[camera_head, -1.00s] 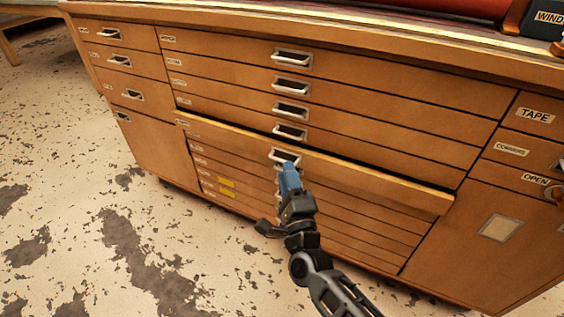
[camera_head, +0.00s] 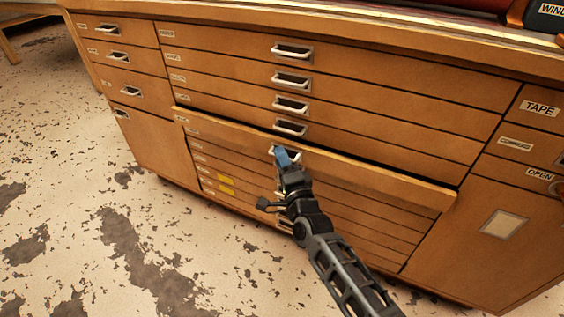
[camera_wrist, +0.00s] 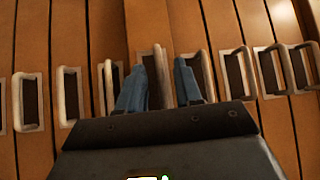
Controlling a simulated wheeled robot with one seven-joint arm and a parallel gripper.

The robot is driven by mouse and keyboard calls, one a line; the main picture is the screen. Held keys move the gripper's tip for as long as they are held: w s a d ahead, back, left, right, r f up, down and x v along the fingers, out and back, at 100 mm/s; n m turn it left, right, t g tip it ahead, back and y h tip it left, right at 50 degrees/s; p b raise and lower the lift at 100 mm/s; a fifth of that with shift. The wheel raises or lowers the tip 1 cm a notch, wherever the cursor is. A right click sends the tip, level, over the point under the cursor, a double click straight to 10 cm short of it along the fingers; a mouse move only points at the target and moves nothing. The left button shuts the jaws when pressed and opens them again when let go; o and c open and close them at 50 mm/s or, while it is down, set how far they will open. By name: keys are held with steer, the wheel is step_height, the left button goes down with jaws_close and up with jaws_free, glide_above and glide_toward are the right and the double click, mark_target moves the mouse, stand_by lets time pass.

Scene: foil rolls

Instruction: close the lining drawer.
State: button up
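A wooden drawer (camera_head: 350,176) in the middle stack of the cabinet stands out a little from the drawers around it. Its label (camera_head: 181,118) is too small to read, so I cannot confirm it is the lining drawer. My gripper (camera_head: 283,156) is at this drawer's pale handle and partly covers it. In the wrist view, the two blue fingertips (camera_wrist: 160,80) are apart, with the handle (camera_wrist: 157,62) showing between and beyond them. Whether they touch the drawer front is unclear.
Shut drawers with handles (camera_head: 291,80) lie above, and more drawers lie below, partly behind my arm. Side drawers and a cupboard panel (camera_head: 503,222) flank the stack. The speckled floor (camera_head: 90,190) is clear at the left.

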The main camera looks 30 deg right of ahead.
jaws_close()
stand_by(0.3)
stand_by(0.3)
